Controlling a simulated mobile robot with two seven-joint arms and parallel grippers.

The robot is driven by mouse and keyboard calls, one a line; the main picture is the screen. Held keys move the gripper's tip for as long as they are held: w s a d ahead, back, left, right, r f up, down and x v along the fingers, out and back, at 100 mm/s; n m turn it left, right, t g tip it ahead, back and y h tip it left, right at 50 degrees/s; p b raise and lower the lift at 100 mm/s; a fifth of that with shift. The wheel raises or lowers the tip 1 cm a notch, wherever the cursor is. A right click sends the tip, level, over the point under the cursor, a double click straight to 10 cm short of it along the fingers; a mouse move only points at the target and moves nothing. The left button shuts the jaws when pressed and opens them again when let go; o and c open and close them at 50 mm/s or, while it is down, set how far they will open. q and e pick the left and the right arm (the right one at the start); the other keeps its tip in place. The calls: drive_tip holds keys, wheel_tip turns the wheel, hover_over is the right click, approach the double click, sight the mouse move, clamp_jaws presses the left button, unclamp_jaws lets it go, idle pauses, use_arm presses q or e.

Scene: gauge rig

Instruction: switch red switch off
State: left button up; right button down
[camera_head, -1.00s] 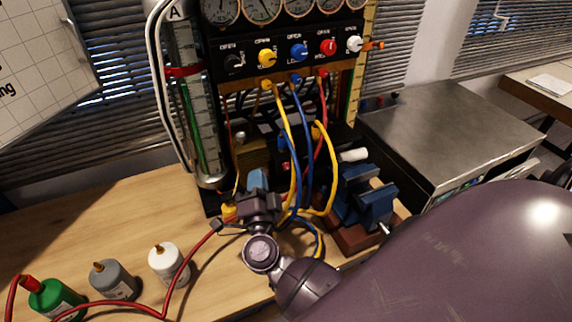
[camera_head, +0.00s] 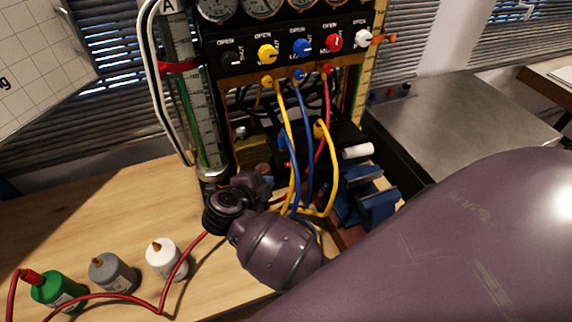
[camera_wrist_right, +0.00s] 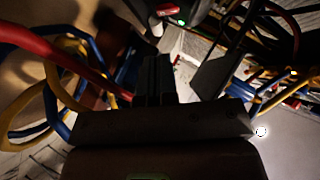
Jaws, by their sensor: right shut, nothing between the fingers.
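In the right wrist view a small red switch (camera_wrist_right: 168,9) sits on a dark housing at the top, with a lit green light (camera_wrist_right: 182,21) beside it. My right gripper (camera_wrist_right: 155,78) is shut and empty. Its fingers point toward that housing and appear apart from it. In the head view my right gripper (camera_head: 256,184) is low in front of the gauge rig, partly hidden by my own wrist. The red switch cannot be made out there. My left gripper is not in view.
The gauge panel (camera_head: 284,62) carries black, yellow, blue, red and white knobs. Yellow, blue and red hoses (camera_head: 308,150) hang close to my right gripper. A blue vise (camera_head: 370,205) stands to the right. Green, grey and white bottles (camera_head: 165,258) stand front left.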

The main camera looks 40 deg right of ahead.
sight(289, 165)
idle(0.3)
drive_tip(key=x, duration=0.8)
drive_tip(key=shift+w+d+p, duration=0.1)
drive_tip(key=shift+w+p, duration=0.05)
drive_tip(key=shift+p, duration=0.25)
drive_tip(key=shift+x, duration=0.85)
